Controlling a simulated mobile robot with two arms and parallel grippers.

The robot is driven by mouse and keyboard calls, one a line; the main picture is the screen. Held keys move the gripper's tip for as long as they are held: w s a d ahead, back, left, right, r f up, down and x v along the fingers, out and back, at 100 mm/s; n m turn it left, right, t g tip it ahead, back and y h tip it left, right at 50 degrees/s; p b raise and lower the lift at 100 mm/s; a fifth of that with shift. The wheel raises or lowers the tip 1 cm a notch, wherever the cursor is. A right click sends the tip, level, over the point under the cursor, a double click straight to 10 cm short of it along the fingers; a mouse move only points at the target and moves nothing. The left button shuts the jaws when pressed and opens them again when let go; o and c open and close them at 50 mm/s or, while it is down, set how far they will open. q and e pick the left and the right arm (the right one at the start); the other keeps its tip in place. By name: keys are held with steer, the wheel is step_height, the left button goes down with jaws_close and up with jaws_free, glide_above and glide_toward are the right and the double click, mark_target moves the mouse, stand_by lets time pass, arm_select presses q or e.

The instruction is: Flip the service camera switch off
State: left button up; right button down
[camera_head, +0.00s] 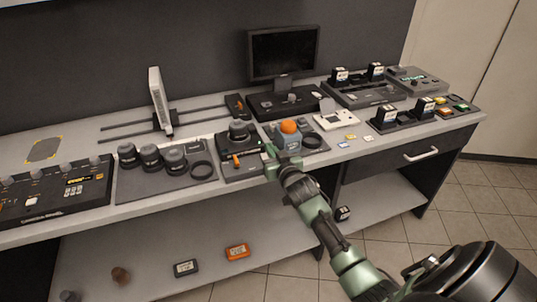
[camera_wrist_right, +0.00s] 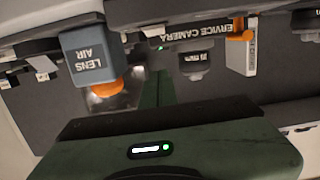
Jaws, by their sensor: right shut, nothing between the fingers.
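The service camera unit (camera_head: 229,140) is a dark box with a round lens on top, on the counter. Its front label SERVICE CAMERA (camera_wrist_right: 195,33) shows in the right wrist view, turned over. An orange switch lever (camera_head: 236,161) sits at its front left; the lever (camera_wrist_right: 243,34) also shows at upper right in the wrist view. A small green light (camera_wrist_right: 161,47) glows near the label. My right gripper (camera_head: 268,158) is shut and empty at the unit's front right corner, apart from the lever. My left gripper is not in view.
A grey LENS AIR bottle (camera_head: 288,137) with an orange top stands close right of my right gripper. Several lenses (camera_head: 150,156) stand on a dark mat to the left. A monitor (camera_head: 284,55) and battery chargers are behind and right. A lower shelf (camera_head: 215,275) is beneath.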

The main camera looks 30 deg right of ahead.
mark_target(263, 148)
steer(key=shift+x, duration=0.9)
step_height(263, 148, down, 3)
steer(key=shift+r, duration=0.1)
steer(key=shift+f, duration=0.6)
